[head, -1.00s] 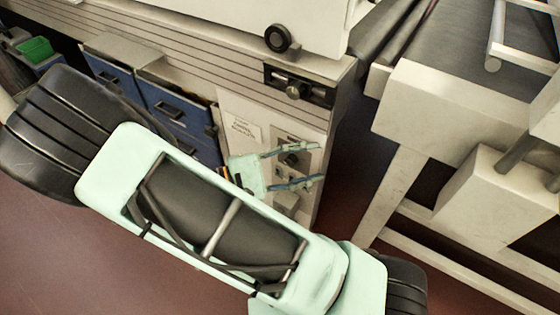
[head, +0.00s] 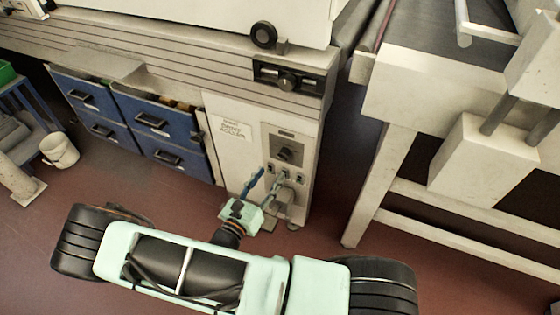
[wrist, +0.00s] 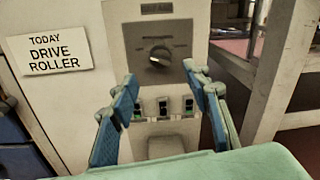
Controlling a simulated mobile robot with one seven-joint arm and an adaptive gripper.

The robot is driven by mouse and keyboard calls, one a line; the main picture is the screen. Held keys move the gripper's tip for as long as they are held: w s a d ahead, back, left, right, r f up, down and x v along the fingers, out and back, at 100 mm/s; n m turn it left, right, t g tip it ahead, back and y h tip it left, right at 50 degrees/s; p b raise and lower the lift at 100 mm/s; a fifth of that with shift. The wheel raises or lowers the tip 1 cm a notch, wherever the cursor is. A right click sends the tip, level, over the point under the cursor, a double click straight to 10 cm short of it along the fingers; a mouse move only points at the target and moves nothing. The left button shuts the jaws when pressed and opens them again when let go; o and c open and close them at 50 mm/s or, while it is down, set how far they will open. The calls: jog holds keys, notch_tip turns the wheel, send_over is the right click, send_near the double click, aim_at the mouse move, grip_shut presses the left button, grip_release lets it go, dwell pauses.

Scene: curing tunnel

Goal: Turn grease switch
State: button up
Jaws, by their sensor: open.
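A grey control panel (wrist: 158,96) is on the white cabinet front, straight ahead in the wrist view. It carries a dark rotary switch knob (wrist: 160,55), which also shows in the head view (head: 285,153). The knob's pointer looks turned slightly off level; the small lettering around it is unreadable. Several small dark switches (wrist: 163,105) sit in a row below it. My gripper (wrist: 160,80) is open and empty, its blue-green fingers spread either side of the panel's lower part. In the head view my gripper (head: 268,176) is in front of the panel, below the knob, apart from it.
A paper sign (wrist: 49,51) reading "TODAY DRIVE ROLLER" is left of the panel. Blue drawers (head: 150,125) are further left, with a white bucket (head: 59,150) on the floor. A pale machine frame (head: 385,180) stands to the right. A grey box (head: 283,203) sticks out below the panel.

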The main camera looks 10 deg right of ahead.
aim_at(284, 155)
jog(key=b+x, duration=0.1)
jog(key=x, duration=0.6)
jog(key=shift+w+d, duration=0.25)
jog(key=shift+w, duration=0.1)
jog(key=shift+c, duration=0.4)
jog(key=c, duration=1.1)
